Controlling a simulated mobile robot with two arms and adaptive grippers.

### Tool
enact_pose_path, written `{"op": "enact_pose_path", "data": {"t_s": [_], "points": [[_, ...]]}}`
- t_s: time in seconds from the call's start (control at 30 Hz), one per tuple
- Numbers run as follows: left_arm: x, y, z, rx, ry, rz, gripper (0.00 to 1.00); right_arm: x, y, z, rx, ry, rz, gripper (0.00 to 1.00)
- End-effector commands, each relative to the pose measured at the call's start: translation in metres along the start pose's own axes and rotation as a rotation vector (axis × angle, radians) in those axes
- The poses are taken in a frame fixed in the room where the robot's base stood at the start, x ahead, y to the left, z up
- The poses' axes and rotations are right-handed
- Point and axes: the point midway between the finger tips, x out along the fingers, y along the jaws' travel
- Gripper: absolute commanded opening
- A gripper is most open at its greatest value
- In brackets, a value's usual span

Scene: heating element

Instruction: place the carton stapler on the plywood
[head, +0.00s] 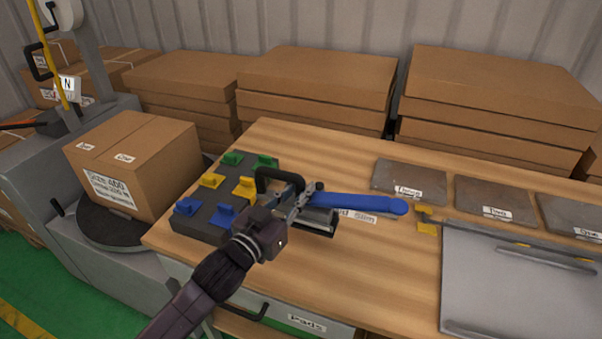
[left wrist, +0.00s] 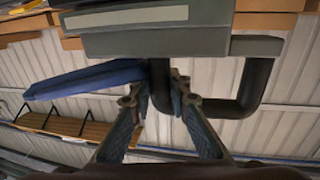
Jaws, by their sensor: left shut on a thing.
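The carton stapler has a long blue lever (head: 360,203), a grey metal body and a black looped handle (head: 277,175). My left gripper (head: 301,203) is shut on it and holds it over the bench, near the coloured clips. I cannot tell how high it is above the top. In the left wrist view the fingers (left wrist: 158,88) close on the black handle, with the grey body (left wrist: 180,42) above and the blue lever (left wrist: 85,80) to the left. The light wooden bench top (head: 400,265) looks like the plywood. My right gripper is out of view.
A dark block with green, yellow and blue clips (head: 205,212) is at the bench's left. Grey plates (head: 410,178) and a large grey sheet (head: 515,285) lie right. A carton (head: 135,165) stands left; stacked flat boxes (head: 315,85) stand behind. Bare wood shows at front centre.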

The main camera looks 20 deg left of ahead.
Motion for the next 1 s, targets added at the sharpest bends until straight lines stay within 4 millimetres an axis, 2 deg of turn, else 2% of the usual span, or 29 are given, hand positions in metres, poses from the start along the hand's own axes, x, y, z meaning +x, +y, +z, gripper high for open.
{"op": "enact_pose_path", "data": {"t_s": [0.2,0.47,0.7,1.0], "points": [[0.0,0.001,0.035,-0.001,0.011,0.002,0.0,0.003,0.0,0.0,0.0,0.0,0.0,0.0],[0.001,0.001,0.051,0.0,0.013,0.002,0.0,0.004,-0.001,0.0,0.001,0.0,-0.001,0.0],[0.001,0.001,0.083,-0.001,0.011,0.001,0.0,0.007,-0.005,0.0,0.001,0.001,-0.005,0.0],[0.001,0.001,0.088,0.0,0.013,0.003,0.0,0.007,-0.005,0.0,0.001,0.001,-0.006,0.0]]}}
